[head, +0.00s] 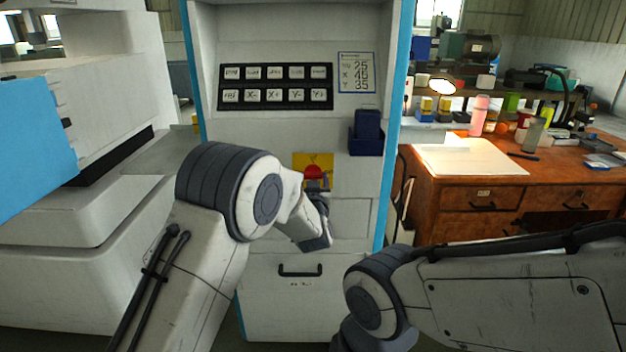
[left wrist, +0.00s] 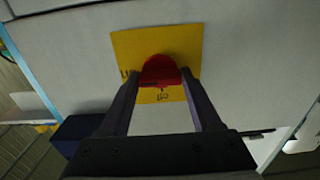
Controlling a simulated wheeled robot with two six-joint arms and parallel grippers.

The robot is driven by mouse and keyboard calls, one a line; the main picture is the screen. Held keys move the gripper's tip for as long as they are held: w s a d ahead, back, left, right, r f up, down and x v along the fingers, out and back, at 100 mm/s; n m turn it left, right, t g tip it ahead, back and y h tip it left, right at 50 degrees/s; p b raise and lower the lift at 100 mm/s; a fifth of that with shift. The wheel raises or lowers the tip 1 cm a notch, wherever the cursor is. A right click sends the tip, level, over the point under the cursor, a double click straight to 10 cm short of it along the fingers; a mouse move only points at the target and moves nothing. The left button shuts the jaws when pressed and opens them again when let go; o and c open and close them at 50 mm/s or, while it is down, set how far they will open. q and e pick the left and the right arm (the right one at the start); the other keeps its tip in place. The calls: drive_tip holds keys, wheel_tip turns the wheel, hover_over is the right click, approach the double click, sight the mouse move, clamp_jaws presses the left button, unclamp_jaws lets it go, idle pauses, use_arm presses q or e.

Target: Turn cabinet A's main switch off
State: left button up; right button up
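The grey-white cabinet (head: 262,222) with blue edges stands ahead. Its main switch is a red knob (head: 314,171) on a yellow plate (head: 300,160); in the left wrist view the knob (left wrist: 160,70) shows on the plate (left wrist: 190,38) with small dark marks. My left gripper (head: 317,187) is just in front of the knob. In the left wrist view its two dark fingers (left wrist: 160,82) are apart, one on each side of the knob. I see no clear grip on it; contact cannot be told. My right forearm shows at lower right, its gripper out of view.
A black keypad (head: 276,86) and a number card (head: 356,72) are above the switch. A dark blue box (head: 366,138) sticks out right of it. A drawer handle (head: 300,272) is below. A wooden desk (head: 470,188) stands at right, a white machine at left.

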use_arm(q)
drive_tip(key=shift+c, duration=0.2)
drive_tip(key=shift+a+f+n+b, duration=0.1)
drive_tip(key=shift+n+b, duration=8.9)
drive_tip(key=shift+b, duration=0.05)
drive_tip(key=o, duration=1.4)
